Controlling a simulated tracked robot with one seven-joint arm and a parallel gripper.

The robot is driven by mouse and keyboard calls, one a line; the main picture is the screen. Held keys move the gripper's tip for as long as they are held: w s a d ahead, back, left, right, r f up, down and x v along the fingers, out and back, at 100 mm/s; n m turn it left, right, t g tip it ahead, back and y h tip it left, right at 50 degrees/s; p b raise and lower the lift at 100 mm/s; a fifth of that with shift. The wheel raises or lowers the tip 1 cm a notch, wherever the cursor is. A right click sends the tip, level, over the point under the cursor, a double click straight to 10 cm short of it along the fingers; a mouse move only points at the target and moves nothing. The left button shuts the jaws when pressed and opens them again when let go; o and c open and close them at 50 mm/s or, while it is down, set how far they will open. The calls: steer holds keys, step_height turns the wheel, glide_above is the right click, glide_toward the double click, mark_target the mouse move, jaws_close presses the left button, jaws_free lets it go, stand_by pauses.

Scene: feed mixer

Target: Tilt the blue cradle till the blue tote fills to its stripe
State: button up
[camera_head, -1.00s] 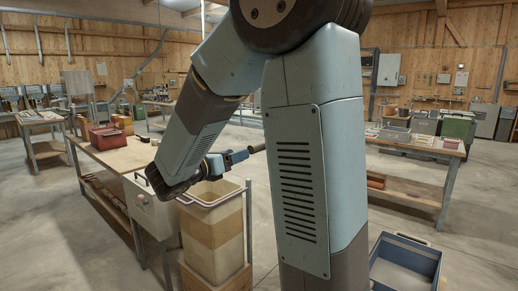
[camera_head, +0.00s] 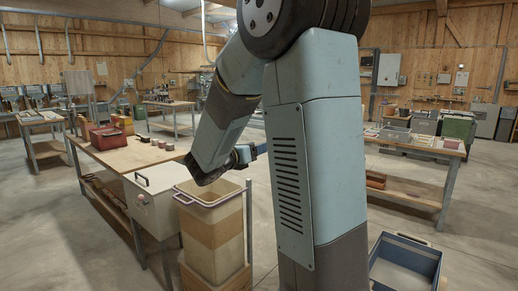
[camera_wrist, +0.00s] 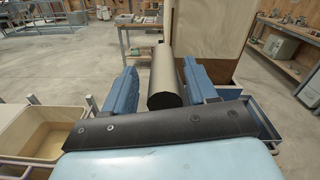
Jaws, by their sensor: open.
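The blue tote (camera_head: 405,262) stands at the lower right in the head view, its grey inside partly visible. My gripper (camera_wrist: 160,88) is open in the wrist view, with one blue finger on each side of a dark round bar (camera_wrist: 165,75). I cannot tell whether the fingers touch the bar. In the head view my gripper (camera_head: 250,152) is mostly hidden behind my arm. A tan upright body (camera_wrist: 207,32) stands beyond the bar; I cannot tell if it belongs to the blue cradle. The cradle is not clearly visible in the head view, where my arm blocks the middle.
A tall translucent bin (camera_head: 213,235) with layered feed stands left of my arm; a white-rimmed bin (camera_wrist: 45,135) shows left in the wrist view. A pale box (camera_head: 152,207) stands beside a workbench (camera_head: 125,155). Another bench (camera_head: 420,150) is at right. Concrete floor lies open between.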

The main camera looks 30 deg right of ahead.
steer(key=shift+c, duration=0.5)
steer(key=shift+r, duration=0.1)
jaws_close()
steer(key=shift+a, duration=0.1)
steer(key=shift+d, duration=0.4)
steer(key=shift+a, duration=0.2)
steer(key=shift+s+d, duration=0.2)
steer(key=shift+a, duration=0.2)
steer(key=shift+s, duration=0.1)
